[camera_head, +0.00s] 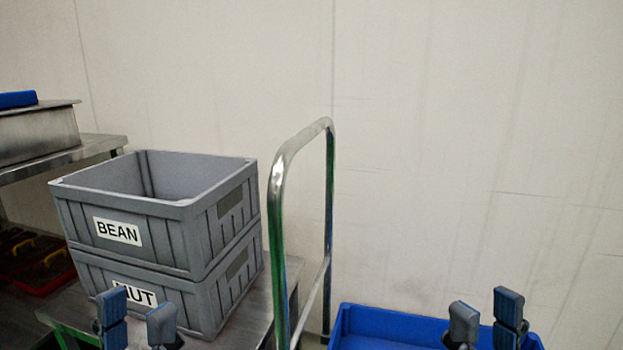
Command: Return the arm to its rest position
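My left gripper (138,322) shows at the bottom left, with its two fingertips apart and nothing visible between them. It is in front of the lower grey crate and covers part of its label. My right gripper (486,322) shows at the bottom right, also with its fingertips apart and nothing visible between them. It is in front of a blue bin (385,322). Both arms are below the picture's edge and hidden.
A grey crate labelled BEAN (165,232) is stacked on a grey crate labelled NUT (215,300) on a metal surface. A metal cart handle (277,220) rises beside them. A steel shelf (70,157) stands at left. A pale wall closes the back.

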